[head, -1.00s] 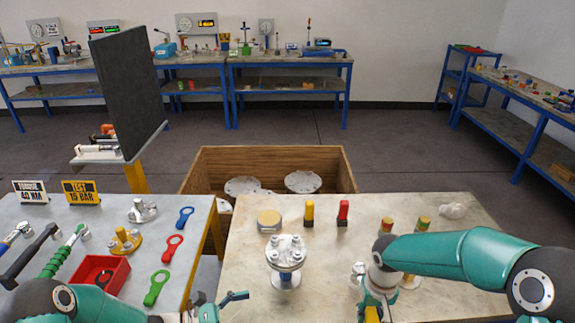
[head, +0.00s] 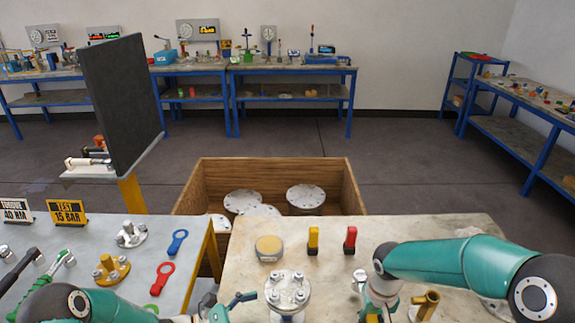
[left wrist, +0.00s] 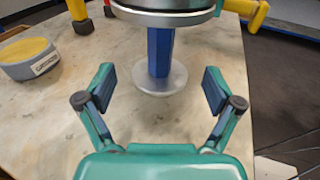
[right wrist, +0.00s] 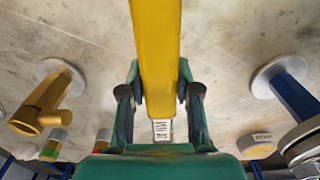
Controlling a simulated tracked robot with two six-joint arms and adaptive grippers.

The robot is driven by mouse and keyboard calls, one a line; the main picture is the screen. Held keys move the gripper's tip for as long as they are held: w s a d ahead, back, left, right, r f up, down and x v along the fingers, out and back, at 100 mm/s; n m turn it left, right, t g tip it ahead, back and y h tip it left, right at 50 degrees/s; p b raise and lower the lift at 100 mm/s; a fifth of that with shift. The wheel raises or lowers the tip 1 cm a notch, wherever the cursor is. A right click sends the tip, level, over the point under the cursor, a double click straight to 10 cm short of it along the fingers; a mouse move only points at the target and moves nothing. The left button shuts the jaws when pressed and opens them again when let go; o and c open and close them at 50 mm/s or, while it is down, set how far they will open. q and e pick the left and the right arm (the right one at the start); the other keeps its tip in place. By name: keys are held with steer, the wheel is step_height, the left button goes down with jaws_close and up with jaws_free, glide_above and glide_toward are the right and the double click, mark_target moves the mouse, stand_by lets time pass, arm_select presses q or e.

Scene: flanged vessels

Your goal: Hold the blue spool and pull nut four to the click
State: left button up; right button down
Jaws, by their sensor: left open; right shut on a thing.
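The blue spool shows in the left wrist view as a blue stem (left wrist: 160,52) upright on a round grey foot, under a metal flange (left wrist: 165,14). In the head view its bolted top flange (head: 287,290) is at the table's front. I cannot tell which nut is number four. My left gripper (left wrist: 157,84) is open, its fingers pointing at the stem from the near side, apart from it. My right gripper (right wrist: 160,90) is shut on a yellow bar (right wrist: 156,45) with a small label. The spool's blue stem also shows at the right of the right wrist view (right wrist: 297,98).
A round yellow-topped tin (head: 269,248), a yellow block (head: 313,240) and a red block (head: 350,240) stand behind the spool. A brass fitting (head: 425,304) is right of my right gripper. A wooden crate (head: 190,190) holds flanged discs beyond the table.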

mark_target(276, 319)
arm_select(q)
steer(key=b+x, duration=0.1)
steer(key=x, duration=0.3)
steer(key=shift+w+d+f, duration=0.1)
steer(key=shift+d+f, duration=0.05)
steer(key=shift+d, duration=0.2)
arm_select(e)
steer(key=shift+f, duration=0.5)
arm_select(q)
steer(key=shift+b+x, duration=0.35)
steer(key=shift+x, duration=0.65)
arm_select(e)
steer(key=shift+f, duration=0.35)
arm_select(q)
steer(key=c, duration=1.6)
